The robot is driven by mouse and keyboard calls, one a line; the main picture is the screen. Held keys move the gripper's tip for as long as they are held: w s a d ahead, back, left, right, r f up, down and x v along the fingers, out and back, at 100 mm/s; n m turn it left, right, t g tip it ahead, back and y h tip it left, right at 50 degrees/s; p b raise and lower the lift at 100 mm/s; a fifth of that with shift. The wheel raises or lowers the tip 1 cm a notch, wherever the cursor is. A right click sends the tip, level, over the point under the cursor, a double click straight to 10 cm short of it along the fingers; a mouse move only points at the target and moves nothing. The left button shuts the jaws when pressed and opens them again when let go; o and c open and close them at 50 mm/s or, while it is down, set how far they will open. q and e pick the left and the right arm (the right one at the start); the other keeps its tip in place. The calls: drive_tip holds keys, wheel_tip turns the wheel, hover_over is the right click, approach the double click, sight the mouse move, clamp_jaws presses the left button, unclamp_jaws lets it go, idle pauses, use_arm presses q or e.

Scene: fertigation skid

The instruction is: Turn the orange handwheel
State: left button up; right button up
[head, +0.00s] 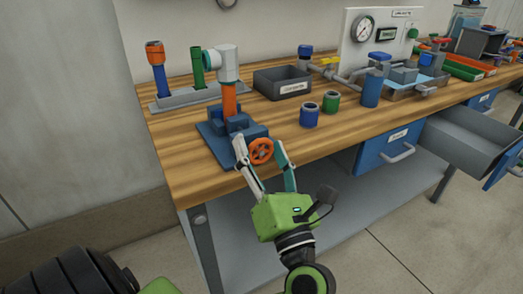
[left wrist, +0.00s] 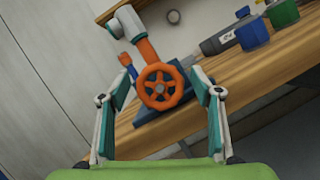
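The orange handwheel (head: 261,151) is a small spoked wheel on the front of a blue clamp base (head: 214,131) near the table's front left edge. In the left wrist view the handwheel (left wrist: 160,86) faces me, centred between the fingers. An orange post with a white and teal elbow fitting (head: 228,65) rises from the base. My left gripper (head: 261,155) is open; in the head view its fingers reach to either side of the wheel. In the left wrist view the fingers (left wrist: 160,105) stand wide apart with gaps to the wheel. My right gripper is not seen.
A grey rack (head: 187,97) with orange-blue and green tools stands behind the base. A dark bin (head: 283,82), a blue cup (head: 309,115) and a green cup (head: 330,101) stand to the right. A drawer (head: 470,138) juts out open at the right.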

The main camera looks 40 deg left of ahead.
use_arm(q)
drive_tip(key=shift+d+f, duration=0.1)
drive_tip(key=v, duration=1.2)
